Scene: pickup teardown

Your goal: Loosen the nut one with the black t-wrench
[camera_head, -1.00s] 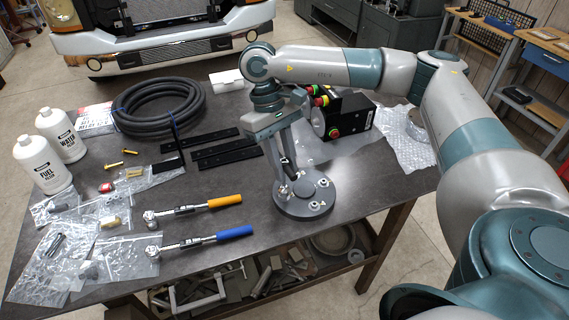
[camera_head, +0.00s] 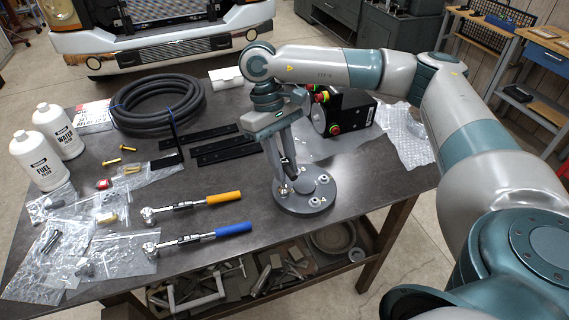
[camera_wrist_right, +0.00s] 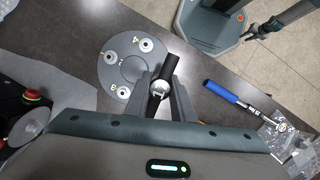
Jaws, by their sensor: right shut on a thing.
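My right gripper (camera_head: 286,172) points down over the left side of a round grey plate (camera_head: 306,207) on the table. It is shut on the black t-wrench, whose dark bar (camera_wrist_right: 168,70) shows between the fingers in the right wrist view. The plate (camera_wrist_right: 131,70) carries several nuts around its rim. Nuts show beside the numbers 4 (camera_wrist_right: 146,45) and 3 (camera_wrist_right: 124,92). The spot under the wrench is hidden, so I cannot tell whether the wrench is seated on nut one. My left gripper is out of view.
A blue-handled wrench (camera_head: 234,229) and an orange-handled wrench (camera_head: 224,198) lie left of the plate. A black box with emergency-stop buttons (camera_head: 352,112) stands behind it. A coiled hose (camera_head: 158,104) and white bottles (camera_head: 40,162) are farther left. The table's front edge is close.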

